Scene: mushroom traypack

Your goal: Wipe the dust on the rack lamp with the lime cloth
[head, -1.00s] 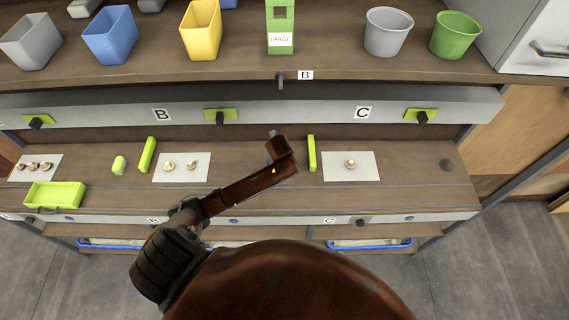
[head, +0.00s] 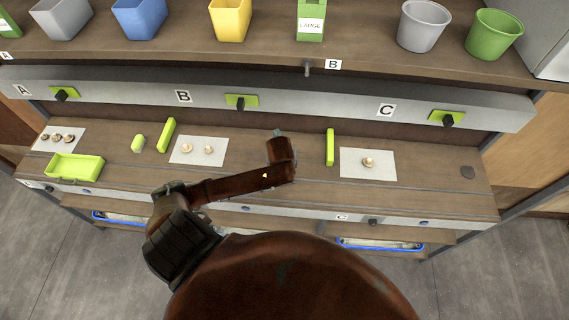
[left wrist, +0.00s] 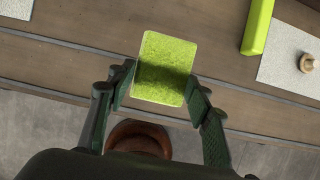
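The lime cloth (left wrist: 166,68) shows as a fuzzy lime square between the fingertips of my left gripper (left wrist: 162,84) in the left wrist view. The fingers touch its two sides, and it hangs over the rack's front edge. In the head view my left arm reaches in front of the middle shelf, and its own links hide the gripper and cloth. I cannot tell for sure which part is the rack lamp; small blue round fittings (head: 245,209) sit on the lower front rail, and no dust can be made out. My right gripper is not in view.
Bins, including a yellow one (head: 231,20), stand above. Blue-rimmed trays (head: 380,245) sit below.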

